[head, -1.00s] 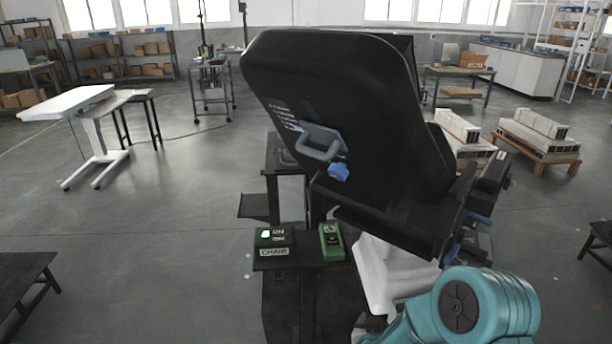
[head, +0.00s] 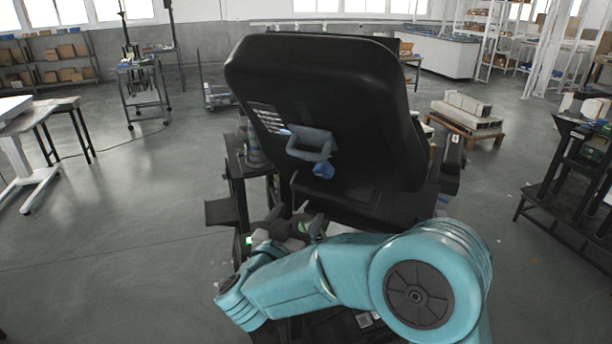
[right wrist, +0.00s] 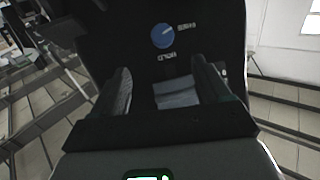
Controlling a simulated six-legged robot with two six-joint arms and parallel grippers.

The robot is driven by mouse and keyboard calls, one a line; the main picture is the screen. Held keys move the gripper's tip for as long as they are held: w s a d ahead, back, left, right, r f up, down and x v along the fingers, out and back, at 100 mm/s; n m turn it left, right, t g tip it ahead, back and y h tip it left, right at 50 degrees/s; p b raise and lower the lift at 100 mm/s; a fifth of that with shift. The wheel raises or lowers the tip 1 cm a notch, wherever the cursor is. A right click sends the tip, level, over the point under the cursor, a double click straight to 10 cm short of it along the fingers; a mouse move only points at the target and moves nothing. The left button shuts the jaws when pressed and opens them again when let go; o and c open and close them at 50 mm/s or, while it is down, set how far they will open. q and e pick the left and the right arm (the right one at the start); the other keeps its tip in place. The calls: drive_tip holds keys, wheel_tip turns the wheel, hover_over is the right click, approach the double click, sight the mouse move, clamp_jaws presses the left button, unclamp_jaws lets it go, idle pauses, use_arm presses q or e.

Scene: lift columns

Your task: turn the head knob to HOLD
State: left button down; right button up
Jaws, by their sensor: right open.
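The blue head knob (head: 324,170) is on the back of the black chair's headrest (head: 385,95), just below a grey handle (head: 312,143). In the right wrist view the knob (right wrist: 162,36) has a pale pointer line toward the upper-right label (right wrist: 187,26). The HOLD label (right wrist: 167,57) shows upside down below the knob. My right gripper (head: 295,221) is open and apart from the knob, below it in the head view. In the right wrist view its fingers (right wrist: 160,70) frame the grey handle (right wrist: 176,92), with the knob beyond. My left gripper is out of view.
My right arm mostly hides the control boxes below the chair; a green light (head: 249,240) shows beside the gripper. A dark stand (head: 238,180) is left of the chair. A dark bench (head: 565,185) stands at right.

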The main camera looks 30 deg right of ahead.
drive_tip(key=r, duration=0.1)
drive_tip(key=p, duration=0.3)
approach(322, 174)
drive_tip(key=x, duration=0.8)
drive_tip(key=shift+d, duration=0.2)
drive_tip(key=shift+w, duration=0.15)
drive_tip(key=shift+c, duration=1.2)
drive_tip(key=c, duration=0.8)
drive_tip(key=shift+f, duration=0.1)
